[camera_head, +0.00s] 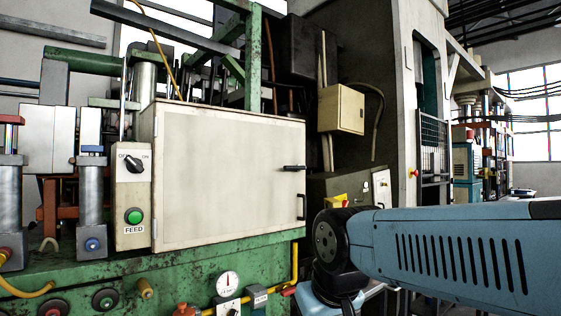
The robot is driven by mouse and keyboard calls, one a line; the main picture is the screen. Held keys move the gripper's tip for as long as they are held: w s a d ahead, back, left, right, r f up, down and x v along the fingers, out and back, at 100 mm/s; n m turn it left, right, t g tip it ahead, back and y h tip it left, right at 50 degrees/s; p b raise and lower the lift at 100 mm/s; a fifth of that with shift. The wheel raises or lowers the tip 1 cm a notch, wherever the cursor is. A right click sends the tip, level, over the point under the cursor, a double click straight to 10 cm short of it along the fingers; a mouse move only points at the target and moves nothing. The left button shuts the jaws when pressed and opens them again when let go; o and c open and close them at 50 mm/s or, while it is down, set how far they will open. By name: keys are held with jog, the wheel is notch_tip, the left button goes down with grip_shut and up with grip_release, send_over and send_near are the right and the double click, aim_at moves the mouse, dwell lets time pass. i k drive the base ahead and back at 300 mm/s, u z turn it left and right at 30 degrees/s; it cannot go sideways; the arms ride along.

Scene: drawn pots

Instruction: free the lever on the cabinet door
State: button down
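A cream cabinet door (225,175) faces me on the green machine and appears closed. A small black lever (294,168) sticks out roughly level near the door's right edge. A black upright handle (301,207) sits below the lever on the same edge. My blue arm reaches in from the right, and its black joint stands right of the door, apart from the lever. My gripper is not in view.
A control box with a black switch (133,164) and a green FEED button (134,216) stands left of the door. A gauge (228,283) and yellow pipe (294,262) run below it. A beige box (341,109) hangs at upper right. Open air lies before the door.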

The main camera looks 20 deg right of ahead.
aim_at(299, 167)
jog(key=i, duration=0.85)
jog(key=z, duration=0.05)
